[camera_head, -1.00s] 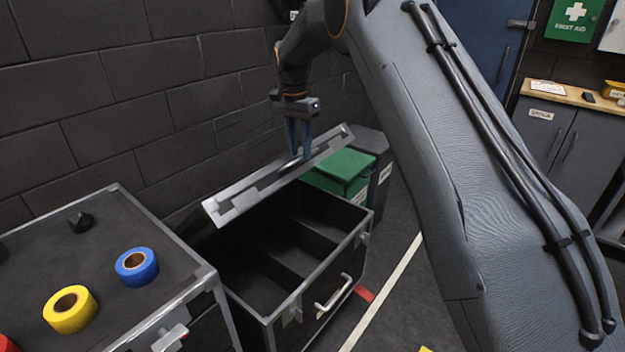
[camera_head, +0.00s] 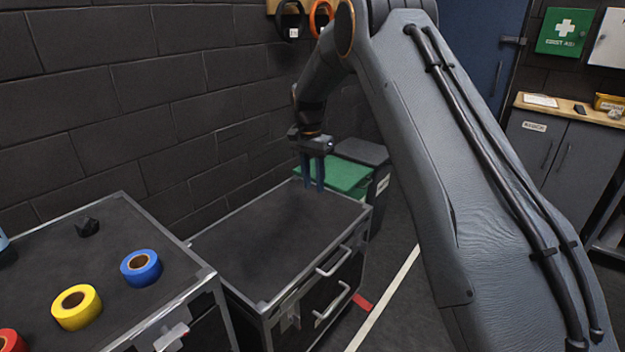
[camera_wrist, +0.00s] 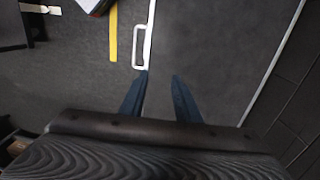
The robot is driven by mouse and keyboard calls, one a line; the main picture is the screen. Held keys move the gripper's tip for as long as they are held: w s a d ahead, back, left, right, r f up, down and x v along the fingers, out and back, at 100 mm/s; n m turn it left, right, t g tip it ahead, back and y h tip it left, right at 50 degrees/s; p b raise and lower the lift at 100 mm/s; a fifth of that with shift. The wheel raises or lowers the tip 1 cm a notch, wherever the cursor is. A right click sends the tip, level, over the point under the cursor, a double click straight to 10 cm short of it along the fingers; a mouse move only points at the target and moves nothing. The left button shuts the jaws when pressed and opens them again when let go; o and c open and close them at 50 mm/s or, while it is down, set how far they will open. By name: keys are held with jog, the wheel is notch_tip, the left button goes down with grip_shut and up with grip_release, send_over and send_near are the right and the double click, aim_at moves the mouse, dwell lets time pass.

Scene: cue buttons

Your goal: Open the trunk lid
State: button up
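The trunk is a black case with silver edging, beside the workbench-like case on the left. Its lid (camera_head: 275,235) lies flat and looks shut in the head view, hiding the inside. A silver lid handle (camera_head: 333,261) sticks out at the front, above a second handle (camera_head: 332,303) on the body. My gripper (camera_head: 313,186) points down over the far right part of the lid. In the wrist view my gripper (camera_wrist: 160,76) has its fingers apart with nothing between them. The lid (camera_wrist: 220,50) fills the right side there, with its handle (camera_wrist: 139,47) just ahead of the left finger.
A black case (camera_head: 110,260) at left holds a blue tape roll (camera_head: 141,268), a yellow tape roll (camera_head: 76,307) and a red one (camera_head: 10,341). A green box (camera_head: 345,175) stands behind the trunk. A brick wall runs behind. Floor at right is partly hidden by my arm.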

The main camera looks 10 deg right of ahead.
jog(key=s+d+r+n, duration=0.1)
jog(key=s+d+n, duration=0.1)
jog(key=s, duration=0.5)
jog(key=s+d+r+n, duration=0.1)
jog(key=s+r+n, duration=0.1)
jog(key=s, duration=0.6)
jog(key=shift+d+t, duration=0.35)
jog(key=shift+t, duration=0.05)
jog(key=s+d+n, duration=0.1)
jog(key=s, duration=0.6)
jog(key=s+f+n, duration=0.1)
jog(key=s+n, duration=0.1)
jog(key=s, duration=0.6)
jog(key=s+d+n, duration=0.1)
jog(key=s+n, duration=0.1)
jog(key=s, duration=0.6)
jog(key=shift+d+f+t+y, duration=0.2)
jog(key=shift+d+t+y, duration=0.1)
jog(key=shift+d+t, duration=0.1)
jog(key=shift+c, duration=1.1)
jog(key=shift+s+f+n, duration=0.1)
jog(key=shift+s+n, duration=0.15)
jog(key=shift+n, duration=0.05)
grip_shut()
jog(key=shift+d, duration=0.1)
